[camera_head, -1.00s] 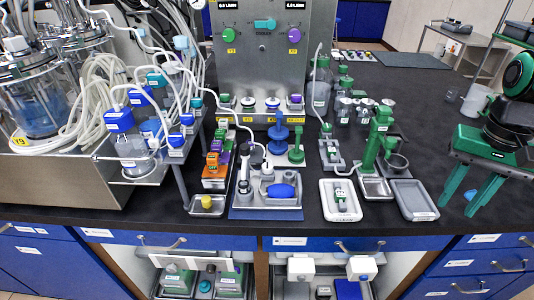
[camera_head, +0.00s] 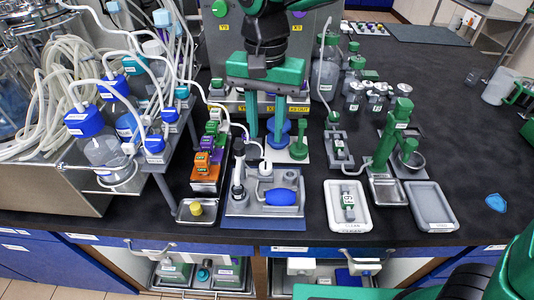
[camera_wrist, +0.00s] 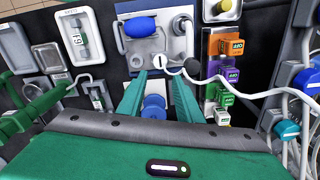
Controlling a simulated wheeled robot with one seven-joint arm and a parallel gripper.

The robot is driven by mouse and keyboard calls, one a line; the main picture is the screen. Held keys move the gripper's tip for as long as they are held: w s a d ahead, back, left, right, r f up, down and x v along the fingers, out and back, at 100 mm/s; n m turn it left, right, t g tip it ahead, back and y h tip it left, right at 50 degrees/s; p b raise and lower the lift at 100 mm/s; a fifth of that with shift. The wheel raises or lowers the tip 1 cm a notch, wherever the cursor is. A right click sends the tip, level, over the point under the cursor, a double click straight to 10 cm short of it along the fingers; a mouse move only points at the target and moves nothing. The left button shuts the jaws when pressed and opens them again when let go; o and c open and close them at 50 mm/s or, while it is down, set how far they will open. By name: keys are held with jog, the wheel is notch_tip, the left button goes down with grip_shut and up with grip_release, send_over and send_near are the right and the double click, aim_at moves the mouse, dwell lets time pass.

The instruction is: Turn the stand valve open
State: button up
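My gripper (camera_head: 266,140) hangs fingers-down over the middle of the bench. Its two green fingers are apart with nothing held between them; they also show in the wrist view (camera_wrist: 157,76). A blue stacked round part (camera_head: 279,133) stands behind the fingers, partly hidden, and shows between them in the wrist view (camera_wrist: 154,104). A white round fitting with a hose (camera_wrist: 160,62) lies just beyond the fingertips. A grey tray (camera_head: 262,210) holds a blue bulb (camera_head: 280,197) and an upright grey-and-black fitting (camera_head: 239,180). I cannot tell which part is the stand valve.
A green stand (camera_head: 388,138) rises at right beside pale trays (camera_head: 335,222). Orange, purple and green labelled blocks (camera_head: 206,158) and blue-capped bottles (camera_head: 84,121) with hoses stand at left. A metal panel is behind my gripper.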

aim_at(266, 164)
notch_tip(266, 164, down, 10)
jog(key=shift+f, duration=0.1)
dwell(0.4)
jog(key=c, duration=0.8)
